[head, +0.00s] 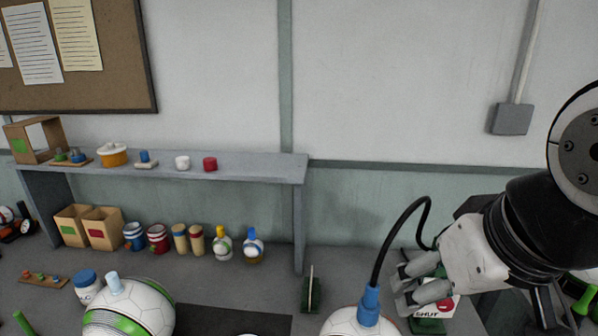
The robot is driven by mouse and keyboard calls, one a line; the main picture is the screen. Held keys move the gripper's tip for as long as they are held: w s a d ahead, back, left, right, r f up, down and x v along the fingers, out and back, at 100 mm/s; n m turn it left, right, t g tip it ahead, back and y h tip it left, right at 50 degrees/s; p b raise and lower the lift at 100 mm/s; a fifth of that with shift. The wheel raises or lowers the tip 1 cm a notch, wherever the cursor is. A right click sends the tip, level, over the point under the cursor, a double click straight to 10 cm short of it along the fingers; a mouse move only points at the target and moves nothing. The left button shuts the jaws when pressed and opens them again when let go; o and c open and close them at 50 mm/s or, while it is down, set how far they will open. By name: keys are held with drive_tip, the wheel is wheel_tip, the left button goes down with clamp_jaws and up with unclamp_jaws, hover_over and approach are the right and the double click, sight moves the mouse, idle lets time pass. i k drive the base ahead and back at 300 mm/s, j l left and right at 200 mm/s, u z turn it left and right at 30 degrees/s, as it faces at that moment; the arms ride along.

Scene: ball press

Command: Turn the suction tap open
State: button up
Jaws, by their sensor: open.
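My gripper (402,289) is at the right, its grey fingers apart and pointing left and down. Just under and behind the fingers is a small unit with a white plate marked "SHUT", a red part (446,304) and a green base (428,327). The tap's handle is not clearly visible; my gripper covers much of this unit. I cannot tell whether the fingers touch it. A black hose (384,246) loops from behind my gripper down to a blue fitting (369,303) on a white ball (345,322) at the bottom edge.
A white and green ball (150,307) with a pale plug sits at the lower left beside a dark mat (230,321). A thin upright plate on a green stand (312,294) is left of the hose. A grey shelf (240,170) carries small items, with boxes, cans and bottles beneath.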

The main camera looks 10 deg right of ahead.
sight(447, 305)
drive_tip(key=k+z, duration=0.1)
drive_tip(key=i+z, duration=0.1)
drive_tip(key=z, duration=0.45)
drive_tip(key=k+j+u, duration=0.2)
drive_tip(key=k+j, duration=0.75)
drive_tip(key=k, duration=0.05)
